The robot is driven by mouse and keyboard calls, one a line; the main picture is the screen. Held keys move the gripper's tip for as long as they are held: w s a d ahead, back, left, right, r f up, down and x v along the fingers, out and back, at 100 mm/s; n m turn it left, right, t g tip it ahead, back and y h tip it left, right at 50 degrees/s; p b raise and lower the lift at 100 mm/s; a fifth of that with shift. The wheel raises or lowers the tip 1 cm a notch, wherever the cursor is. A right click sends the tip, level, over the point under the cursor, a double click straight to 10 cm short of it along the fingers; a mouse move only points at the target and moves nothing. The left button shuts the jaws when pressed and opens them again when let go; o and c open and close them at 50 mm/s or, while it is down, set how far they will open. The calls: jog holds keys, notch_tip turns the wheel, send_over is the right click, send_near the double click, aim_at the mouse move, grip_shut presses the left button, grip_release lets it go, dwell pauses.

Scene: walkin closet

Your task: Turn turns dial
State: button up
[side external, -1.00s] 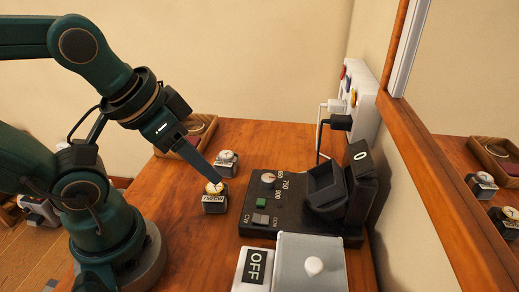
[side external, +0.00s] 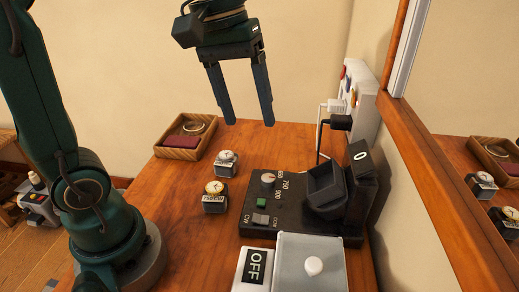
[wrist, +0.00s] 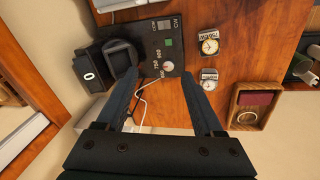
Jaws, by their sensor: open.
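The turns dial is a small pale round knob (side external: 267,178) on the top of a black watch winder (side external: 285,222), next to the printed numbers 750 and 900. It also shows in the wrist view (wrist: 168,66), between my fingers. My gripper (side external: 249,122) is open and empty, pointing down, well above the table and behind the winder in the side view. In the wrist view my gripper's fingers (wrist: 158,74) are spread apart. A green button (side external: 261,203) and a CW/CCW switch (side external: 260,219) sit near the dial. The winder's tilted holder looks empty.
Two watches on labelled blocks, a front one (side external: 215,197) and a rear one (side external: 226,163), stand left of the winder. A wooden tray (side external: 187,137) is behind. A grey box with a white knob (side external: 313,266) and an OFF sign is in front. Plugged cords and the wall are at right.

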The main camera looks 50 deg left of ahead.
jog(key=w+a+f+n+g+h, duration=0.1)
jog(key=w+a+f+n+g, duration=0.15)
jog(key=w+f, duration=0.35)
jog(key=n+g+h, duration=0.1)
jog(key=n+g, duration=0.1)
send_over(268, 177)
jog(key=w+a, duration=0.2)
jog(key=shift+m, duration=0.25)
notch_tip(268, 177, down, 7)
jog(key=shift+s+f, duration=0.15)
jog(key=shift+f, duration=0.3)
jog(key=shift+x, duration=2.35)
grip_shut()
